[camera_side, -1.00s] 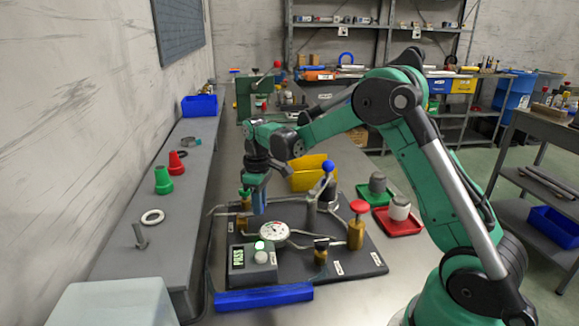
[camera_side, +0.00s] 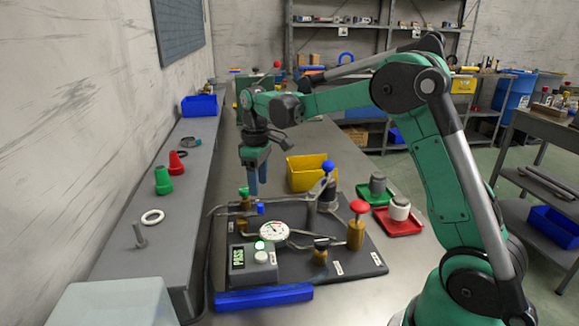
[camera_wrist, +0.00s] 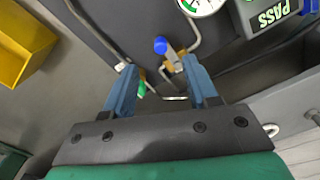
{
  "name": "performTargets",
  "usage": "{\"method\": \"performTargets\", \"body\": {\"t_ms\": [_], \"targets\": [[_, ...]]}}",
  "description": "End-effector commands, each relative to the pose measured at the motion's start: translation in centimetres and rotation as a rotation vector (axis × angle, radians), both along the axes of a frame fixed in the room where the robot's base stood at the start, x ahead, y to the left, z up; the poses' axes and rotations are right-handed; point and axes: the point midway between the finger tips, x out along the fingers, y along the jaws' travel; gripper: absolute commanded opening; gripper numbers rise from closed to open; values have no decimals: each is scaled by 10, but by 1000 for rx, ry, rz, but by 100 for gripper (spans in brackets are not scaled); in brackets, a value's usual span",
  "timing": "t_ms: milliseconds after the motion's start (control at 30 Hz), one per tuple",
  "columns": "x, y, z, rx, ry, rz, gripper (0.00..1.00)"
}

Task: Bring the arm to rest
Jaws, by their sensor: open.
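My gripper (camera_side: 257,190) hangs above the black test board (camera_side: 345,263) in the side view, fingers pointing down. In the wrist view my gripper (camera_wrist: 159,68) has its two blue fingers apart, with nothing held between them. A small blue-capped part (camera_side: 260,208) stands on the board just below the fingertips. Its blue cap (camera_wrist: 160,45) shows just beyond the fingertips in the wrist view. A round dial gauge (camera_side: 273,233) sits on the board, beside a box with a lit PASS display (camera_side: 238,257).
A red-topped brass valve (camera_side: 357,222) and a blue-topped post (camera_side: 328,185) rise from the board. A yellow bin (camera_side: 310,172) stands behind it. Red (camera_side: 398,222) and green (camera_side: 368,194) trays lie to the right. A ledge with small parts runs along the left wall.

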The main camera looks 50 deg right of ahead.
Motion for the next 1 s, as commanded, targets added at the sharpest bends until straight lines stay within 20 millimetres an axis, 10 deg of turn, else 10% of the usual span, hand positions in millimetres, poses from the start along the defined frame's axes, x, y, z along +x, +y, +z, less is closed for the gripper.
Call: {"method": "performTargets", "body": {"t_ms": [467,1000], "targets": [[-16,18,23,-18,-84,-42,52],[-118,89,45,51,-529,-274,52]]}}
